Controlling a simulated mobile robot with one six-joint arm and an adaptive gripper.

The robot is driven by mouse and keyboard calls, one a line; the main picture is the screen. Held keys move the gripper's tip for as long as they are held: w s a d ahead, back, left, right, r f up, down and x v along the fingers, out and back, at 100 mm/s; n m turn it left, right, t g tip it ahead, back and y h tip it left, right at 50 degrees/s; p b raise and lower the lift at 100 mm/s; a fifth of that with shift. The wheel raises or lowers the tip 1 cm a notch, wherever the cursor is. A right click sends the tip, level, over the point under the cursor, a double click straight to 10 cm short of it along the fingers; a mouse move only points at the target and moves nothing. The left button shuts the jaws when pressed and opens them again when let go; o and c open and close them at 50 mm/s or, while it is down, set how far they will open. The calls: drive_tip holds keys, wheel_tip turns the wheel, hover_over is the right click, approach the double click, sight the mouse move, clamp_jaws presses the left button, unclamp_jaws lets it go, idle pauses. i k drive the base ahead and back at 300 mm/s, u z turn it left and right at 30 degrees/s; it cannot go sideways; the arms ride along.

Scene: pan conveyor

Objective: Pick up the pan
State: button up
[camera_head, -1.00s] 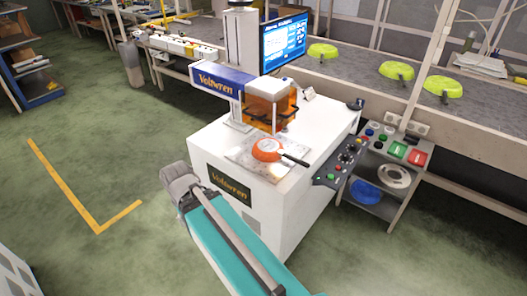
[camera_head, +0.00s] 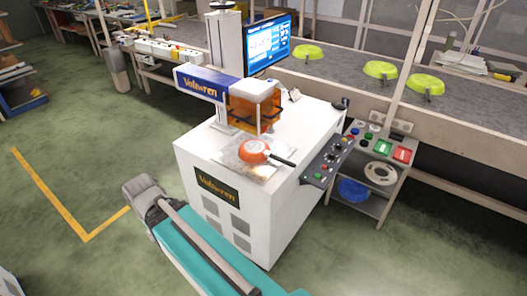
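An orange pan (camera_head: 254,151) with a dark handle (camera_head: 283,161) lies on a thin plate (camera_head: 232,158) on top of the white marking machine (camera_head: 275,195). Its handle points right and slightly toward me. The machine's orange-tinted head (camera_head: 255,107) hangs over the far side of the pan. Three yellow-green pans stand on the long grey bench behind: one at left (camera_head: 308,52), one in the middle (camera_head: 381,70) and one at right (camera_head: 427,86). My gripper is not in view.
A control panel (camera_head: 327,160) juts from the machine's right side, beside a small stand with a blue item (camera_head: 353,191). The green floor (camera_head: 60,185) at left is mostly clear.

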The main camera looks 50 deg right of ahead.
sight(253, 152)
drive_tip(key=z, duration=0.1)
drive_tip(key=k, duration=1.1)
drive_tip(key=z, duration=1.45)
drive_tip(key=i, duration=1)
drive_tip(key=u, duration=0.05)
